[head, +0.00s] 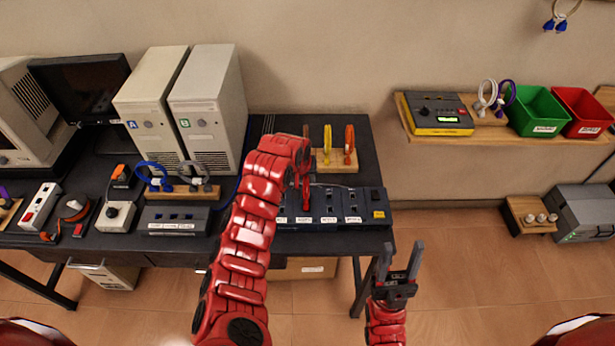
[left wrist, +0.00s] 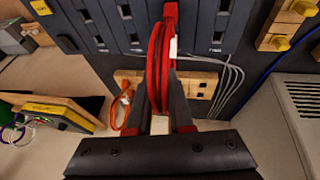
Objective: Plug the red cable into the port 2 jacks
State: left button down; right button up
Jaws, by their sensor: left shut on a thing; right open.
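My left gripper (head: 305,180) is over the dark blue port box (head: 360,195) on the black table. In the left wrist view my left gripper (left wrist: 162,98) is shut on the looped red cable (left wrist: 158,62). A red plug (left wrist: 171,12) shows at the cable's far end, at the face of the port box (left wrist: 205,35). I cannot tell whether it sits in a jack. The port labels are too small to read, so I cannot tell which is port 2. My left arm hides part of the box. My right gripper (head: 400,262) is open and empty, in front of the table's right end.
A wooden stand (head: 335,163) with yellow (head: 327,140) and orange (head: 349,140) cables is behind the box. Two computer towers (head: 210,95) stand to the left. Thin grey wires (left wrist: 228,82) run beside the box. A wall shelf (head: 430,132) is at right.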

pick_arm(q)
jog(key=shift+f, duration=0.25)
dwell(0.5)
jog(key=shift+c, duration=0.5)
grip_release()
dwell(0.4)
jog(key=shift+p+v, duration=0.5)
jog(key=shift+v, duration=0.35)
jog(key=shift+p+v, duration=1.95)
jog(key=shift+v, duration=1)
jog(key=shift+f, duration=0.1)
